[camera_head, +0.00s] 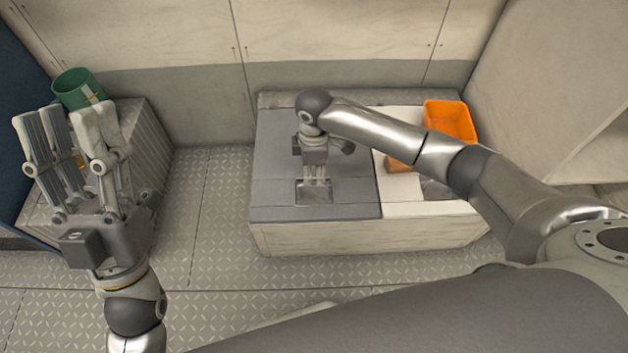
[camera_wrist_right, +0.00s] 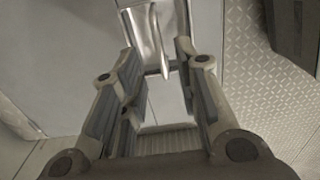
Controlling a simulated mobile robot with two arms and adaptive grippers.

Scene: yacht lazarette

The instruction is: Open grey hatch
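The grey hatch (camera_head: 275,170) is a flat lid on the left part of a low pale locker, and it lies closed. A shiny recessed handle (camera_head: 313,197) is set near its front edge. My right gripper (camera_head: 316,181) points down at this recess. In the right wrist view, its fingers (camera_wrist_right: 157,58) are apart, with the metal handle (camera_wrist_right: 150,35) showing between and beyond the tips; contact cannot be told. My left gripper (camera_head: 62,118) is open and empty at the left, fingers up, away from the hatch.
An orange bin (camera_head: 450,121) stands on the locker's white right part (camera_head: 402,210), behind my right arm. A green cup (camera_head: 78,88) stands on a ribbed grey box (camera_head: 150,135) at the left. The tread-plate floor (camera_head: 215,215) in front of the wall is clear.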

